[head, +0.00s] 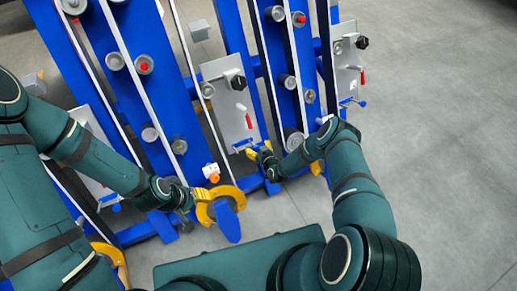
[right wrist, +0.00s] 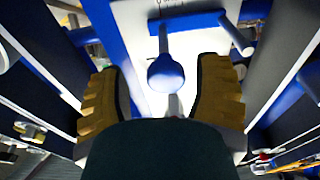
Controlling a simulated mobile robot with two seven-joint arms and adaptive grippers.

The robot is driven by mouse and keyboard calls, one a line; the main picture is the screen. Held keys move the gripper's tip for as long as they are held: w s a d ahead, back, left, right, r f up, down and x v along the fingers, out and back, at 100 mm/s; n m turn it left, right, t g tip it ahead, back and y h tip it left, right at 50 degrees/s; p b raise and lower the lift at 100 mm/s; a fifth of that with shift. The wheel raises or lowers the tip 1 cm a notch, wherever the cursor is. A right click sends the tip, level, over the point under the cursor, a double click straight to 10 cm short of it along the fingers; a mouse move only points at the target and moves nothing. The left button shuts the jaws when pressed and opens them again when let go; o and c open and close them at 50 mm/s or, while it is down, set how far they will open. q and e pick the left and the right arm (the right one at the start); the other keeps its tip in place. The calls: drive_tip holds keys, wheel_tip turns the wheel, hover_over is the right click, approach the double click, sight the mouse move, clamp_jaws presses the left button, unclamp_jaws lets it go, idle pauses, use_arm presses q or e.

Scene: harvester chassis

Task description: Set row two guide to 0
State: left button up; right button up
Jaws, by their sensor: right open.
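In the head view, the middle white panel (head: 232,112) carries a black knob (head: 237,82), a red-handled lever (head: 242,108) and a small blue lever (head: 243,146) at its lower end. No number marks can be read. My right gripper (head: 262,154) is at the panel's lower end, close to the blue lever. In the right wrist view, its yellow fingers stand open on either side of a round blue knob (right wrist: 166,74) on a light stem, with gaps visible.
Blue beams (head: 155,75) and light rails flank the panel. A similar panel (head: 348,62) is at the right. Grey floor (head: 440,130) is clear at the right.

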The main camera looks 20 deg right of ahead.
drive_tip(key=shift+s, duration=0.1)
drive_tip(key=v, duration=1.2)
drive_tip(key=shift+r, duration=0.2)
drive_tip(key=s+a+r+m+g, duration=0.2)
drive_tip(key=s+a+r+g, duration=0.2)
drive_tip(key=s+r, duration=0.3)
drive_tip(key=s+a+r+m+g+y, duration=0.1)
drive_tip(key=s+a+r+g, duration=0.3)
drive_tip(key=s+r+g, duration=0.3)
wheel_tip(320, 180, up, 4)
drive_tip(key=shift+s+f+m+g, duration=0.2)
drive_tip(key=shift+s+m+g, duration=0.15)
drive_tip(key=shift+s, duration=0.2)
drive_tip(key=shift+a, duration=0.1)
idle(2.6)
